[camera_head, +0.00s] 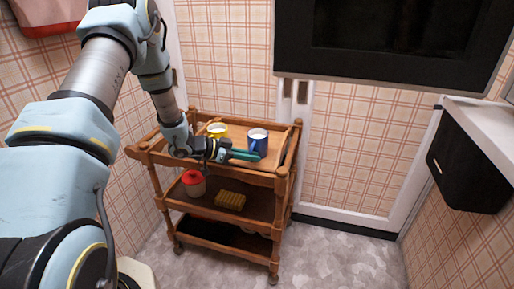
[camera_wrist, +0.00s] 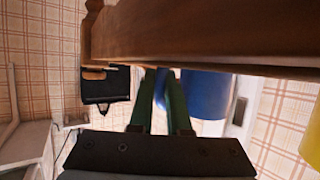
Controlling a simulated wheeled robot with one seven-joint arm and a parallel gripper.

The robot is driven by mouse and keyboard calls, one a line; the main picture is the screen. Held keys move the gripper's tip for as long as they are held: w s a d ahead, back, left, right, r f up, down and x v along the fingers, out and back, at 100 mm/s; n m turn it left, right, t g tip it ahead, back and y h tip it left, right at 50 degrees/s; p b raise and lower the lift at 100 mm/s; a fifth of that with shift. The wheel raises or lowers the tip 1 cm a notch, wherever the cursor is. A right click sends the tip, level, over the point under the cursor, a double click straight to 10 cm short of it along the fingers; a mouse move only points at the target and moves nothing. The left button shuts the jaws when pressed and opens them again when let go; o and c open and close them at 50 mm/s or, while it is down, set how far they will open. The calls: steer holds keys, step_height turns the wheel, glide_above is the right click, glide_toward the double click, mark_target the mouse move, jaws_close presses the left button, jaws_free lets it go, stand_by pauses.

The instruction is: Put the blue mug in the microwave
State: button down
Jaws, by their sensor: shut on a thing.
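The blue mug (camera_head: 258,141) stands on the top shelf of a wooden trolley, with a pale inside. My gripper (camera_head: 245,155) reaches in from the left, its green fingers at the mug's near side. In the wrist view the fingers (camera_wrist: 162,100) are shut on a blue part of the mug, seemingly its handle, while the mug's body (camera_wrist: 205,95) is just right of them. The exact grip is partly hidden. A large black unit with a dark window (camera_head: 390,35) hangs at the top; I cannot tell for certain that it is the microwave.
The wooden trolley (camera_head: 280,176) has raised rails and posts. A yellow mug (camera_head: 217,130) is left of the blue one. A red-lidded jar (camera_head: 193,182) and a yellow basket-like item (camera_head: 231,200) are on the middle shelf. A black box (camera_head: 470,165) is under the right counter (camera_head: 485,125).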

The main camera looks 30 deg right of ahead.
steer(key=shift+r, duration=0.25)
